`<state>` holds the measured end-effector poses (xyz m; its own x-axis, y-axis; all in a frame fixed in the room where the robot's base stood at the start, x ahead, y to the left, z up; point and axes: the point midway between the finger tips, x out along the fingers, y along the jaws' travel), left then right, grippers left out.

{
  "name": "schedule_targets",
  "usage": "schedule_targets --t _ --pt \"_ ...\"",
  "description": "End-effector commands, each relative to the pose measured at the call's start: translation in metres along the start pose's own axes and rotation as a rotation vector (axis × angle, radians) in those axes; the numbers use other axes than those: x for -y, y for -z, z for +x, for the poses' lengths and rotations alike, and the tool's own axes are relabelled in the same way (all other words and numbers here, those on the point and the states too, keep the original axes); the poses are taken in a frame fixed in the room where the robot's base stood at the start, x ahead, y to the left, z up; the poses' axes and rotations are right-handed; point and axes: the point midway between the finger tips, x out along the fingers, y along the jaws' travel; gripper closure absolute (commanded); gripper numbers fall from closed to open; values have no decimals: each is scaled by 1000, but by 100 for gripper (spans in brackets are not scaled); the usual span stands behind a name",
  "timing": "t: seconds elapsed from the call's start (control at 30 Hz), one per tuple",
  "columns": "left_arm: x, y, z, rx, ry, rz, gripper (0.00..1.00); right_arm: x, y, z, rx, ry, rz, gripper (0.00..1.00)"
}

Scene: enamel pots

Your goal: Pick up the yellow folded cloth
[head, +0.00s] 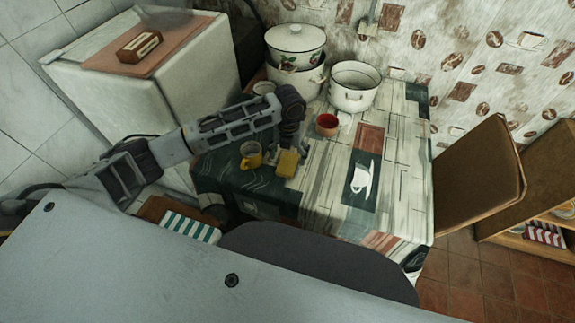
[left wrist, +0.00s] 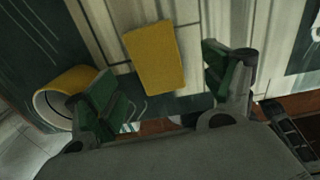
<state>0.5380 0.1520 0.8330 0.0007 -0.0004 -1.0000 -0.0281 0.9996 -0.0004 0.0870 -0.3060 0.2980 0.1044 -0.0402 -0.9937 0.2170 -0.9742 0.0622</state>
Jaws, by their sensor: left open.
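The yellow folded cloth (head: 287,163) lies on the patterned tablecloth near the table's left front part. It also shows in the left wrist view (left wrist: 155,58) as a yellow block shape, ahead of and between my fingers. My left gripper (left wrist: 165,90) is open and empty, with a green-padded finger on each side. In the head view my left gripper (head: 291,140) hangs over the table just above and behind the cloth. I cannot tell the exact gap between them. My right gripper is in neither view.
A yellow mug (head: 251,155) stands just left of the cloth; the left finger overlaps it in the wrist view. A red cup (head: 327,124) and white enamel pots (head: 353,88) stand farther back. A chair (head: 478,180) is at the right. The table's right front is clear.

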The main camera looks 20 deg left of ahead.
Motion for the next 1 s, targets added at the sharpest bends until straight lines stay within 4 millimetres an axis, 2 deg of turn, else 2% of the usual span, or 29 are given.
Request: schedule_targets --t 0.3,0.5,1.0 --pt "-4 1 31 -3 -1 -1 17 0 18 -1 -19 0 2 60" --pt "-4 1 48 -1 -1 0 17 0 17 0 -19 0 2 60" --pt "-4 1 49 0 -1 0 17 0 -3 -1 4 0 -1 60"
